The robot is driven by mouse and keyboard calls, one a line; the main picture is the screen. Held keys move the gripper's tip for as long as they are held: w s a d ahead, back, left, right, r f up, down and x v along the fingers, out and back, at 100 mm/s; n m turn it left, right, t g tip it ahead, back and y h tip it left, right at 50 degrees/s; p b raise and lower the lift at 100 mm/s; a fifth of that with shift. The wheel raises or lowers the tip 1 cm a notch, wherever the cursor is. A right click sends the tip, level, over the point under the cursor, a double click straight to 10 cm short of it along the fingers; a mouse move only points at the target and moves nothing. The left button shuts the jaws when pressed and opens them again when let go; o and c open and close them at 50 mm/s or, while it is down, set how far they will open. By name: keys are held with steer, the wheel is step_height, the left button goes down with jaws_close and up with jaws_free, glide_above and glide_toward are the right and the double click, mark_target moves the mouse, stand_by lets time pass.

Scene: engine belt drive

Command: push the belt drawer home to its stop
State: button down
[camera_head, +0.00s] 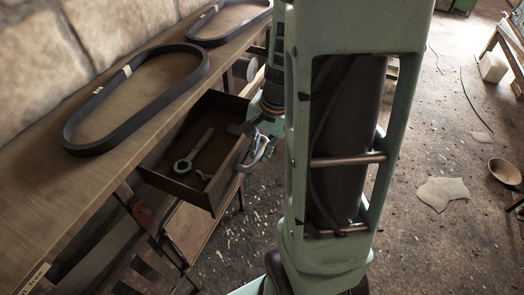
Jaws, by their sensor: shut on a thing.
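The belt drawer (160,182) is a dark wooden box standing out from under the bench, open at the top. A greenish ring-ended tool (184,164) and a small pale piece (203,175) lie inside it. My gripper (257,147) is at the drawer's right-hand front side, shut on the pale drawer handle (264,149). My arm hides part of the handle and the drawer's far front corner, so the exact grip is hard to see.
The wooden bench (40,215) runs along the stone wall. A black belt (72,148) lies on it, with a second belt (195,42) farther back. A wooden stand is below the drawer. The floor at right holds a bowl (505,171) and a paper scrap (441,192).

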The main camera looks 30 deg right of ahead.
steer(key=w+a+p, duration=0.1)
steer(key=w+a, duration=0.3)
steer(key=w, duration=0.1)
steer(key=w+a+p, duration=0.1)
steer(key=w+a, duration=0.2)
steer(key=w, duration=0.2)
steer(key=w+a+p, duration=0.1)
steer(key=w+a, duration=0.3)
steer(key=shift+w+a, duration=0.3)
steer(key=shift+w, duration=0.1)
steer(key=shift+w+r, duration=0.1)
steer(key=shift+a, duration=0.1)
steer(key=c, duration=1.9)
jaws_free()
steer(key=shift+w, duration=0.1)
steer(key=r, duration=0.4)
steer(key=s+d+r, duration=0.1)
steer(key=r, duration=0.2)
steer(key=s+r, duration=0.1)
steer(key=r, duration=0.3)
steer(key=shift+d+r, duration=0.25)
steer(key=shift+r, duration=0.1)
